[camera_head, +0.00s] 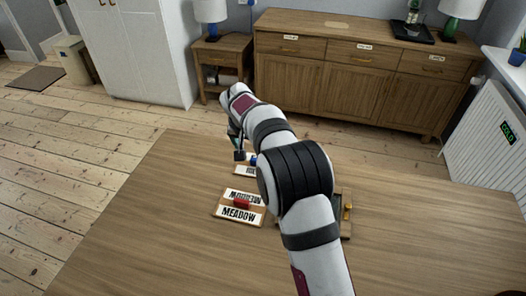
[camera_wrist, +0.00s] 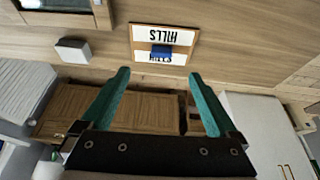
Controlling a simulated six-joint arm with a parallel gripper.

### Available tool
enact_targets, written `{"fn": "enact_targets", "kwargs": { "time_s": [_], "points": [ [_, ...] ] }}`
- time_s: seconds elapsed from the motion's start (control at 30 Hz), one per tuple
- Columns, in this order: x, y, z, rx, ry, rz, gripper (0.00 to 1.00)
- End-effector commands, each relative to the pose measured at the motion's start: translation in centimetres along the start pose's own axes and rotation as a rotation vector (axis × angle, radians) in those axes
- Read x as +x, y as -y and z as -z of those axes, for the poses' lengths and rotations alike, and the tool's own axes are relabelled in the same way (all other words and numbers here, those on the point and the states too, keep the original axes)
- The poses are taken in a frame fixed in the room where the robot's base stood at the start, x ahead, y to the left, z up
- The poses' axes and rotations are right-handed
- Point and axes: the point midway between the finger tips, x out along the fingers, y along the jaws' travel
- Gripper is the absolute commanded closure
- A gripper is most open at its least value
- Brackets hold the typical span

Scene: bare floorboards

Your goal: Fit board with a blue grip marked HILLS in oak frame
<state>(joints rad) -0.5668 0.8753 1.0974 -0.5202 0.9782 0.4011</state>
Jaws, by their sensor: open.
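The board marked HILLS (camera_wrist: 180,35) lies flat on the table, white with a wooden border and a blue grip (camera_wrist: 161,51) near its middle. In the head view only part of this board (camera_head: 243,170) shows beside my arm. My gripper (camera_wrist: 158,74) is open and empty, its two teal fingers apart and pointing toward the board. It also shows in the head view (camera_head: 238,153), near the board's far left end. A wooden frame (camera_wrist: 103,15) with a grey inside is cut off at the wrist view's top left; it seems to be the oak frame.
A board marked MEADOW (camera_head: 238,214) with a red grip (camera_head: 241,204) lies nearer on the table. A wood-edged item (camera_head: 346,230) with a yellow part shows right of my arm, mostly hidden. A small white block (camera_wrist: 73,50) sits left of HILLS.

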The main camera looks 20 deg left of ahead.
Motion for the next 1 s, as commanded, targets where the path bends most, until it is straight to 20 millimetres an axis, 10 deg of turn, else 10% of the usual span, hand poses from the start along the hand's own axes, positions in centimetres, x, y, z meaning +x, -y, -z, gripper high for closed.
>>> {"fn": "enact_targets", "kwargs": {
  "time_s": [0.3,1.0],
  "points": [
    [8.0,-0.2,0.0,0.002,0.003,-0.002,0.05],
    [13.8,0.5,1.4,0.002,0.003,-0.001,0.05]
  ]
}}
